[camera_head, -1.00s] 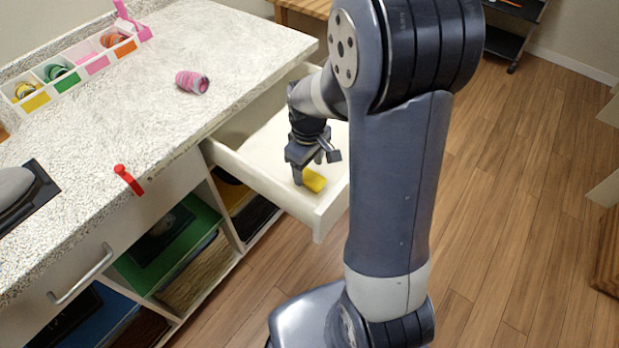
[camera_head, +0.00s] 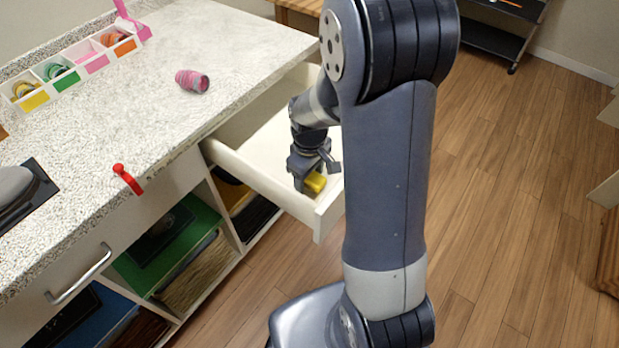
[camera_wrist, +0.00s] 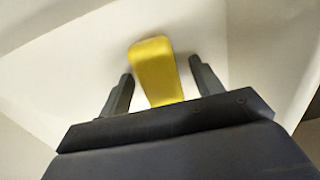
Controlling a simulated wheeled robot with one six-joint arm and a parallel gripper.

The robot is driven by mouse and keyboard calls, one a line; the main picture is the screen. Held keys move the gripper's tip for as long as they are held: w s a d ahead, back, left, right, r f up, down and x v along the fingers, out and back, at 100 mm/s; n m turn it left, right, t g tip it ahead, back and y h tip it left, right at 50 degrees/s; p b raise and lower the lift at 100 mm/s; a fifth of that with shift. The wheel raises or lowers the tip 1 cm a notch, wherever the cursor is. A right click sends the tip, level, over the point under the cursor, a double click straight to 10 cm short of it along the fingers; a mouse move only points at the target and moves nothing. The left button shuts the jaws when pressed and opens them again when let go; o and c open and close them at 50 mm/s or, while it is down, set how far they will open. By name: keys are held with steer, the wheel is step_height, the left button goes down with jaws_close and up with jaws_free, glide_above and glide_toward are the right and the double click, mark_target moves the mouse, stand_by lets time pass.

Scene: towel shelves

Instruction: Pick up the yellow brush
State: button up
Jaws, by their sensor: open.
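The yellow brush (camera_head: 315,182) lies in the open white drawer (camera_head: 262,176), near its front corner. My gripper (camera_head: 309,184) is down inside the drawer at the brush and partly covers it. In the wrist view the yellow brush (camera_wrist: 155,68) shows between the two open fingers of my gripper (camera_wrist: 162,85), with a gap on each side. The brush's near end is hidden behind the gripper's body. I cannot tell whether the fingertips touch the drawer floor.
The drawer's front and side walls stand close around my gripper. The speckled counter (camera_head: 130,110) holds a pink roll (camera_head: 192,81), a red clip (camera_head: 127,178), an iron (camera_head: 15,190) and a divided tray (camera_head: 72,84). Wooden floor (camera_head: 520,200) lies open at the right.

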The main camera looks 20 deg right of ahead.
steer(key=shift+c, duration=0.5)
steer(key=c, duration=1)
step_height(320, 180, up, 10)
steer(key=shift+r+p, duration=0.25)
steer(key=shift+p, duration=0.5)
